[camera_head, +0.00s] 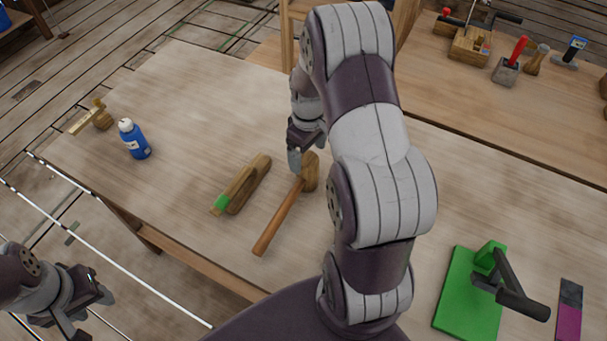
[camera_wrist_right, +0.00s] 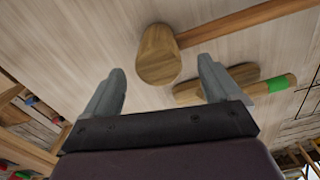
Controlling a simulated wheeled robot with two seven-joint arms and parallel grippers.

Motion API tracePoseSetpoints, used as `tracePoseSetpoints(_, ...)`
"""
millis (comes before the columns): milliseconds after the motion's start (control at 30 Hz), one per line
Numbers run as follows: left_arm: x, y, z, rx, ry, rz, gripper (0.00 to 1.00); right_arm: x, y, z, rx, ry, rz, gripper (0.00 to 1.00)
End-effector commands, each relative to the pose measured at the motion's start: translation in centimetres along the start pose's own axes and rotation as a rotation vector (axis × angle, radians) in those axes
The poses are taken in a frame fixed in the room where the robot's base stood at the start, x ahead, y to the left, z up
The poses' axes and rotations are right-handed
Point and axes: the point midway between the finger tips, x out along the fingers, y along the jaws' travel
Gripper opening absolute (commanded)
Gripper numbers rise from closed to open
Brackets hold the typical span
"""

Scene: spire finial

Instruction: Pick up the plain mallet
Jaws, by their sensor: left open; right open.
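The plain mallet has a wooden head (camera_head: 311,172) and a brown handle (camera_head: 278,216), and lies on the table with the handle pointing to the front left. In the right wrist view its head (camera_wrist_right: 158,55) lies beyond the gap between my fingertips, with the handle running to the upper right. My right gripper (camera_head: 298,155) is open and empty, close beside the mallet head in the head view. Whether it touches the head cannot be told. My left gripper (camera_head: 92,312) is open and empty at the lower left, off the table.
A wooden tool with a green band (camera_head: 243,186) lies left of the mallet, close to it. A blue bottle (camera_head: 134,140) and a small wooden piece (camera_head: 101,116) are further left. A green base with a black-handled clamp (camera_head: 467,297) stands at right. A second table (camera_head: 480,100) holds several tools.

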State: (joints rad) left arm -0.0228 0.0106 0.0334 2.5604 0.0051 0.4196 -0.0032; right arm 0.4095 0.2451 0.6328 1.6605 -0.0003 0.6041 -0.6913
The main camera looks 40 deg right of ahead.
Motion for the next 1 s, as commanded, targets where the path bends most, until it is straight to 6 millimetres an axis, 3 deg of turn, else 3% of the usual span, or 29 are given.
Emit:
tracePoseSetpoints(200, -0.8, 0.0, -0.1, 0.0, 0.0, 0.0, 0.43, 3.3, 0.3, 0.1, 0.0, -0.001, -0.001, 0.9)
tracePoseSetpoints(433, -0.7, 0.0, -0.1, 0.0, 0.0, 0.0, 0.43, 3.6, 0.3, 0.0, 0.0, 0.001, 0.001, 0.9)
tracePoseSetpoints(633, -0.7, 0.0, -0.1, 0.0, 0.0, 0.0, 0.43, 3.6, 0.3, 0.1, 0.0, 0.001, 0.001, 0.27)
tracePoseSetpoints(1000, -0.6, 0.0, -0.1, 0.0, 0.0, 0.0, 0.43, 2.9, 0.3, 0.0, 0.0, 0.003, 0.002, 0.27)
